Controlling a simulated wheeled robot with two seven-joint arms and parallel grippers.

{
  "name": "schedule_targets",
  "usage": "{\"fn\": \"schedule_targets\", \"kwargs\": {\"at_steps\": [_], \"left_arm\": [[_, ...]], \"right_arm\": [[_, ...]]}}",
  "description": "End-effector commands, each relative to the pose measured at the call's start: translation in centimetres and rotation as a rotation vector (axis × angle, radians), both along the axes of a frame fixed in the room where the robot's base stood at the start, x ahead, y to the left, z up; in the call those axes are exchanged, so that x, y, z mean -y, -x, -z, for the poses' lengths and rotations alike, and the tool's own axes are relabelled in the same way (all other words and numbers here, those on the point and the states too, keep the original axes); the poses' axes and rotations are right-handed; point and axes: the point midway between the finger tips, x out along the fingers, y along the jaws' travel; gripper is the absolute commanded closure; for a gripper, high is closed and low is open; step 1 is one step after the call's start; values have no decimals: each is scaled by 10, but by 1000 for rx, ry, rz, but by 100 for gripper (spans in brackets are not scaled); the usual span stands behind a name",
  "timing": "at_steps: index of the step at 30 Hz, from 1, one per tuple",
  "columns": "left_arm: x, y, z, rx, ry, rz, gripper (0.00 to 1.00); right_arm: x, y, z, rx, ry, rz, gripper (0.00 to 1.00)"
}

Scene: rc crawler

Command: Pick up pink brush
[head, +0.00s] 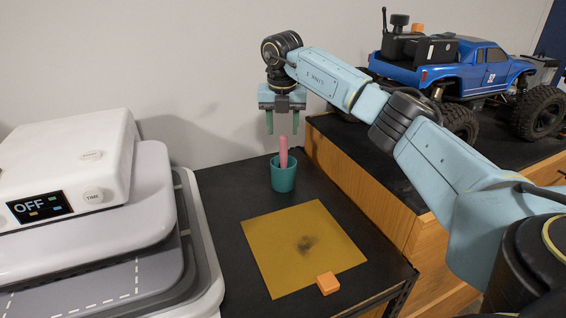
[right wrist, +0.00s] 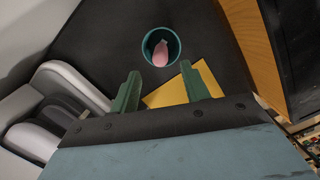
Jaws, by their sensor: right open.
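The pink brush (head: 283,152) stands upright in a teal cup (head: 284,178) on the black table. In the right wrist view the brush (right wrist: 160,54) shows from above inside the round rim of the cup (right wrist: 146,51). My right gripper (head: 283,129) points down above the cup, its two green fingers apart and empty. The brush's top is just below the fingertips in the head view. In the right wrist view the open fingers (right wrist: 160,88) lie nearer the picture's bottom than the brush. The brush's lower end is hidden in the cup. My left gripper is not in view.
A yellow mat (head: 290,228) with a dark smudge lies in front of the cup, with an orange block (head: 328,283) at its edge. A white press (head: 80,200) stands at left. A blue truck (head: 470,68) stands on the raised wooden cabinet (head: 375,200) at right.

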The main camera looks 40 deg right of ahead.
Motion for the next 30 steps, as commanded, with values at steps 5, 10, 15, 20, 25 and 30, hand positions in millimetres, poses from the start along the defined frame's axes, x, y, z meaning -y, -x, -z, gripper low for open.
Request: {"fn": "schedule_targets", "kwargs": {"at_steps": [5,10,15,20,25,30], "left_arm": [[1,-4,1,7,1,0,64],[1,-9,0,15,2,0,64],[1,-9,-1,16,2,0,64],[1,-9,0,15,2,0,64],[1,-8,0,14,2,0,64],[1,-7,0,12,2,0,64]], "right_arm": [[2,-3,25,-1,0,0,54],[4,-4,36,-1,1,0,54],[8,-4,61,-4,-1,0,54],[10,-6,79,-1,-1,-1,54],[11,-7,82,1,0,-1,54],[11,-7,81,1,0,-1,62]]}}
